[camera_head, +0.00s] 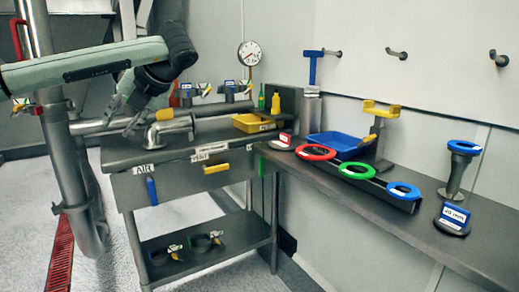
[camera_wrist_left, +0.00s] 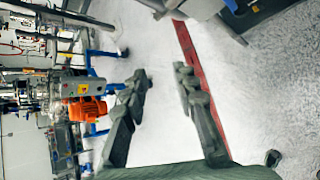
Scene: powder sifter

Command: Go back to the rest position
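My left arm comes in from the left edge of the head view, level across the top left. My left gripper (camera_head: 120,118) hangs from it, pointing down, above the left end of the grey bench and beside the metal pipe elbow (camera_head: 170,130). In the left wrist view the two fingers of the left gripper (camera_wrist_left: 162,78) are spread apart with only floor showing between them. It holds nothing. My right gripper and right arm are in neither view.
A thick vertical pipe (camera_head: 73,170) stands left of the bench. The grey bench (camera_head: 130,185) carries a yellow tray (camera_head: 252,123). The side counter (camera_head: 345,197) holds a blue tray (camera_head: 333,143) and coloured rings. A red floor grate (camera_head: 61,250) lies at left.

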